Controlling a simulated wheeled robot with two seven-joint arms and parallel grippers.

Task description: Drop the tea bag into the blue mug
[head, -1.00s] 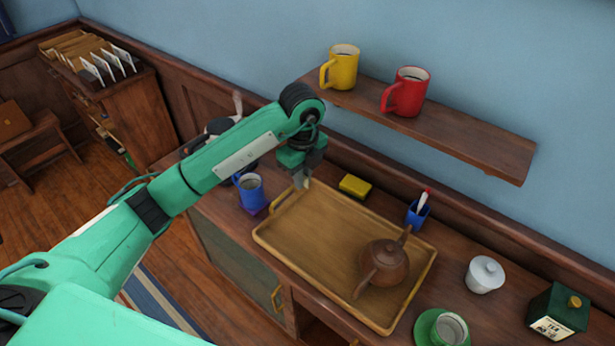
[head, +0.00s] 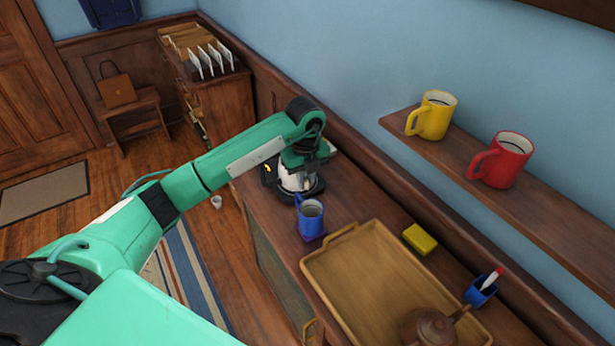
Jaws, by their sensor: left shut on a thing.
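The blue mug (head: 312,218) stands upright on a small purple-blue coaster (head: 309,241), left of the tray. Its inside looks grey, and I cannot tell what is in it. My left gripper (head: 302,184) points down just beyond the mug in the picture, in front of the kettle. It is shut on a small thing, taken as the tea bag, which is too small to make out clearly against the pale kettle. The gripper looks apart from the mug. My right gripper is not in view.
The kettle (head: 290,181) stands on a black base behind the mug. The wooden tray (head: 365,275) holds a brown teapot (head: 431,328). A yellow sponge (head: 420,240) and blue pen cup (head: 480,291) lie behind it. Yellow (head: 433,118) and red (head: 503,162) mugs stand on the wall shelf.

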